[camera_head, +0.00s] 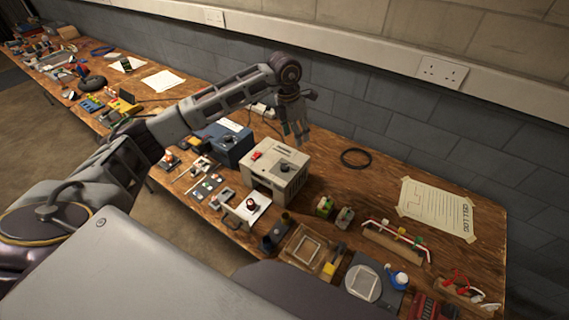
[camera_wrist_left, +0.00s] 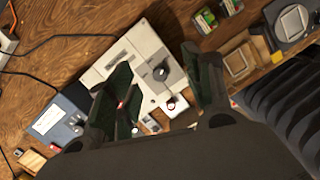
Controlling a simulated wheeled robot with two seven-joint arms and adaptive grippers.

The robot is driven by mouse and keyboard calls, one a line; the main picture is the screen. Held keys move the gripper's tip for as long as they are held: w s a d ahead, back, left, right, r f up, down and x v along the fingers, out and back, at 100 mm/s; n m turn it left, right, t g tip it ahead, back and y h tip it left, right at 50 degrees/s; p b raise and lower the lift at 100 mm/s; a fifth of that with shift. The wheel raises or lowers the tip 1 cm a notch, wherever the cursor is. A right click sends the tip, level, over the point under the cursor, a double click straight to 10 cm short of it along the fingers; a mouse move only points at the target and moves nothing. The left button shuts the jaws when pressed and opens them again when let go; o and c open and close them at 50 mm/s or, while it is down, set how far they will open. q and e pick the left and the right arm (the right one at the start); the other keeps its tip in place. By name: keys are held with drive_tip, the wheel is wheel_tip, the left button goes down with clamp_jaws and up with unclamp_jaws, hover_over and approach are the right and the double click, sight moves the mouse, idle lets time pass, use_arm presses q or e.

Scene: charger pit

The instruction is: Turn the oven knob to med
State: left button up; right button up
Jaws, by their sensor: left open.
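The box (camera_wrist_left: 135,50) and the knob (camera_wrist_left: 160,72) also show in the left wrist view. My left gripper (camera_head: 298,138) is open and empty, pointing down above the box's back edge. In the left wrist view its fingers (camera_wrist_left: 160,85) stand apart on either side of the knob, which looks untouched below them. The knob's markings are too small to read. My right gripper is not in view.
A blue box (camera_head: 228,145) stands left of the oven. A white panel with a red knob (camera_head: 252,204) lies in front. A wooden frame (camera_head: 303,248) and small parts sit to the right. A black cable ring (camera_head: 356,158) lies behind right, with clear bench around it.

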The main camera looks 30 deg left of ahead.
sight(284, 166)
use_arm(q)
drive_tip(key=shift+g+y, duration=0.7)
drive_tip(key=s+a, duration=0.2)
drive_tip(key=a, duration=0.1)
drive_tip(key=shift+s+f, duration=0.2)
drive_tip(key=shift+s, duration=0.2)
drive_tip(key=shift+f, duration=0.1)
wheel_tip(284, 166, down, 12)
drive_tip(key=shift+r+p, duration=0.1)
drive_tip(key=shift+p, duration=1)
drive_tip(key=shift+f, duration=0.9)
drive_tip(key=c, duration=1)
